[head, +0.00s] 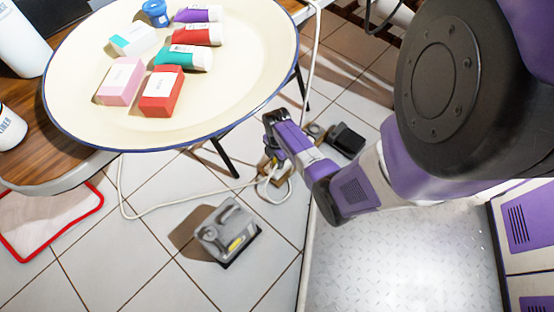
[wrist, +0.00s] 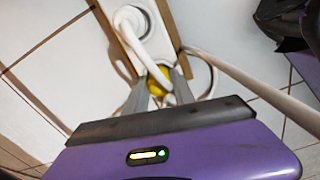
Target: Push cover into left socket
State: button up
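A wood-edged power strip (wrist: 119,40) with a white face lies on the floor under my gripper. A white plug (wrist: 133,22) sits in its upper socket, and its white cable curves down toward my fingers. A small yellow piece, which looks like the cover (wrist: 154,85), is between the two grey fingertips of my gripper (wrist: 162,84). The fingers stand apart and appear closed on it, partly hidden by the cable. The socket beneath the cover is hidden. In the head view my gripper (head: 271,160) reaches down to the strip, which is mostly covered by my arm.
A cream tray (head: 225,70) with boxes and tubes is on the table at upper left. A grey device (head: 228,232) stands on the tiles. A black object (head: 345,140) lies right of my gripper. White cables (head: 160,208) cross the floor.

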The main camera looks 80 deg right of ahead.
jog(key=o, duration=0.5)
notch_tip(320, 180, up, 8)
jog(key=p, duration=0.5)
jog(key=shift+f, duration=0.1)
